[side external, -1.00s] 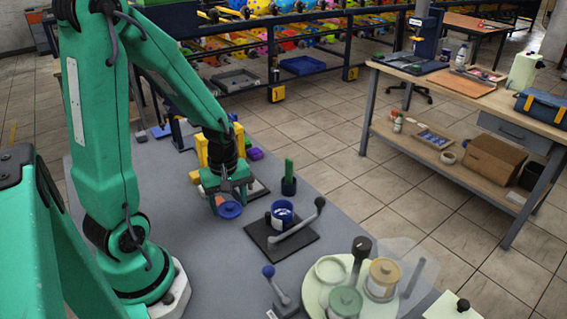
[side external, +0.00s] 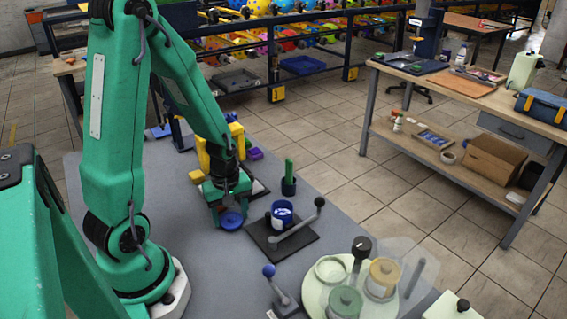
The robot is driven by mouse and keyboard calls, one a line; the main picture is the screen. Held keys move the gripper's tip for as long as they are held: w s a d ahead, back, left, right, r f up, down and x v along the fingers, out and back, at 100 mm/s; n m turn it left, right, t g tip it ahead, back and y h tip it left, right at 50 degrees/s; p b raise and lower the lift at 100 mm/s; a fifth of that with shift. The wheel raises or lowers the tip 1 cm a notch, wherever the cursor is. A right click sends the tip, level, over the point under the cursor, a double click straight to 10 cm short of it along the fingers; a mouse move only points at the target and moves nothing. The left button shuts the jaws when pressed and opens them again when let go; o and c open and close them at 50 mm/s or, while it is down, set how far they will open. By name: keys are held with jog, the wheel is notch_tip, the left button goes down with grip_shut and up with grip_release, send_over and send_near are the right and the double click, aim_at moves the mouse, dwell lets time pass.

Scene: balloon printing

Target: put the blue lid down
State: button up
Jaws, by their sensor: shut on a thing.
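The blue lid (side external: 232,221) is a small round disc at the lower end of my gripper (side external: 229,209). My gripper is shut on it, low over the grey table. I cannot tell whether the lid touches the table top. A blue jar (side external: 282,213) with a white label stands just right of the lid, on a dark square plate (side external: 286,244) with a grey lever.
A dark cup with a green handle (side external: 289,177) stands behind the jar. A round pale tray (side external: 403,305) with green-lidded and tan-lidded jars is at front right. A blue-knobbed lever (side external: 278,285) is in front. Yellow blocks (side external: 222,150) stand behind my gripper. Grey table (side external: 215,270) in front is clear.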

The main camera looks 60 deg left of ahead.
aim_at(231, 216)
jog(key=shift+f, duration=0.15)
jog(key=o, duration=0.9)
jog(key=shift+o, duration=0.2)
notch_tip(231, 216, up, 12)
dwell(0.4)
jog(key=shift+r, duration=0.25)
dwell(0.3)
